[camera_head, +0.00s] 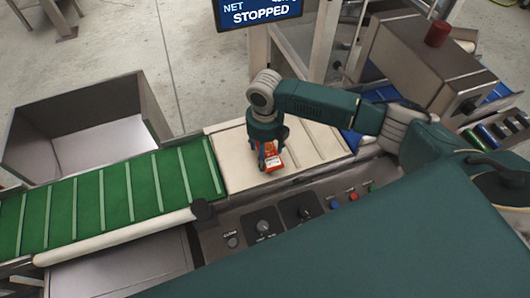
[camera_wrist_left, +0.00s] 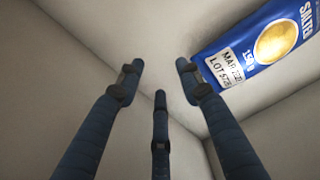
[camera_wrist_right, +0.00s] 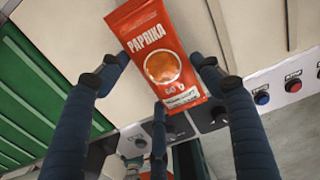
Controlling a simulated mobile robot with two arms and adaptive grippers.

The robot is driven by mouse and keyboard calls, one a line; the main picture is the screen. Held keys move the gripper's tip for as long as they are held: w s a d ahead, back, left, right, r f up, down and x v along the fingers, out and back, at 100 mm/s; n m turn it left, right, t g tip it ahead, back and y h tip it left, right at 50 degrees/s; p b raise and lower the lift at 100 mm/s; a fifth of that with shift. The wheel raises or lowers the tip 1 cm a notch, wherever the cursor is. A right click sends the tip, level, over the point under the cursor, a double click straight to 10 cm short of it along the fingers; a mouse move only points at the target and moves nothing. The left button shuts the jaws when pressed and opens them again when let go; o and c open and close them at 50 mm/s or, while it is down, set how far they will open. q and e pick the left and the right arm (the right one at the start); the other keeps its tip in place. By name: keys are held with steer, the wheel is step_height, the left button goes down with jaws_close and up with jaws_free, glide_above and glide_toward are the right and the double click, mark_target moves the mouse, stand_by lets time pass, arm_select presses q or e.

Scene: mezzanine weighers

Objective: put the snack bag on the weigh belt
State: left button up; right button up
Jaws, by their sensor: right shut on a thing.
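A red-orange paprika snack bag (camera_head: 273,161) is in my right gripper (camera_head: 267,157), over the cream weigh belt (camera_head: 232,155). In the right wrist view the bag (camera_wrist_right: 160,45) is between the fingers of the right gripper (camera_wrist_right: 160,68), its front facing the camera. I cannot tell whether the bag touches the belt. My left gripper (camera_wrist_left: 160,72) shows only in the left wrist view, open and empty. A blue salted snack bag (camera_wrist_left: 265,47) lies on a pale surface near its right finger, apart from it.
A green cleated belt (camera_head: 100,203) joins the weigh belt on the left. An open metal bin (camera_head: 147,105) stands behind it. A control panel with knobs and buttons (camera_head: 265,228) runs along the front. A screen (camera_head: 258,12) reading STOPPED is above. A metal housing (camera_head: 415,60) stands at right.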

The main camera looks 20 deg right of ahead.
arm_select(q)
steer(key=shift+r, duration=0.1)
arm_select(e)
steer(key=shift+f, duration=0.7)
steer(key=shift+f, duration=0.2)
steer(key=o, duration=1.2)
steer(key=shift+c, duration=0.2)
steer(key=shift+r, duration=0.1)
steer(key=shift+r, duration=0.25)
arm_select(q)
step_height(320, 180, down, 2)
steer(key=shift+f+b, duration=0.1)
steer(key=shift+b, duration=0.95)
arm_select(e)
step_height(320, 180, up, 12)
